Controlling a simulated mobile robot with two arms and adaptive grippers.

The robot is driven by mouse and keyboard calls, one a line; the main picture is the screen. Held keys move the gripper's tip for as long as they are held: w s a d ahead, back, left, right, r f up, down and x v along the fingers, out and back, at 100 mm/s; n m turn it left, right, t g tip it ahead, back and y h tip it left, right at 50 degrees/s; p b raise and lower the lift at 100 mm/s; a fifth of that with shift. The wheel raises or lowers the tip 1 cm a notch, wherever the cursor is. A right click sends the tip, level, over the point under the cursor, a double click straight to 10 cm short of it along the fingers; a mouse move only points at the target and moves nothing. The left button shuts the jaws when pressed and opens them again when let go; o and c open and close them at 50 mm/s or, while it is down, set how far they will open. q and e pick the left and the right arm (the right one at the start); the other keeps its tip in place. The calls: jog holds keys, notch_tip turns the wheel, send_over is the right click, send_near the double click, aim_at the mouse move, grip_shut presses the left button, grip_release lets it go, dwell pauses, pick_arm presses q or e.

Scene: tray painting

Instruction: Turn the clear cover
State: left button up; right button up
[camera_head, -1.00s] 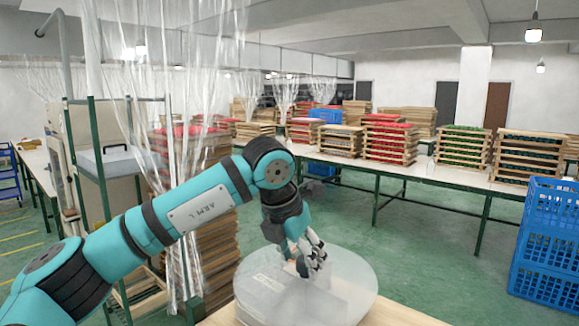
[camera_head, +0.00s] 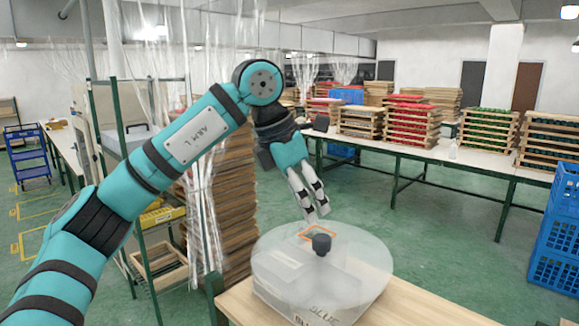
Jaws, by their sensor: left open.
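The clear cover (camera_head: 365,265) is a round, see-through disc with a dark knob (camera_head: 321,244) near its middle. It lies on a pale box with "BLUE" lettering (camera_head: 322,310), on the wooden table. An orange-edged opening (camera_head: 318,231) shows in the cover, just behind the knob. My left gripper (camera_head: 317,214) is open and empty, pointing down just above the opening, behind the knob. I cannot tell whether its tips touch the cover. My right gripper is out of view.
The wooden table (camera_head: 420,305) has bare room to the right of the cover. Blue crates (camera_head: 558,235) stand at the right edge. A long white table (camera_head: 480,168) with stacked wooden trays runs behind. Clear plastic curtains and a green-framed rack stand at the left.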

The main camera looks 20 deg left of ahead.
pick_arm(q)
jog(key=b+v, duration=0.1)
jog(key=v, duration=0.7)
jog(key=shift+s+a+r, duration=0.1)
jog(key=shift+a, duration=0.05)
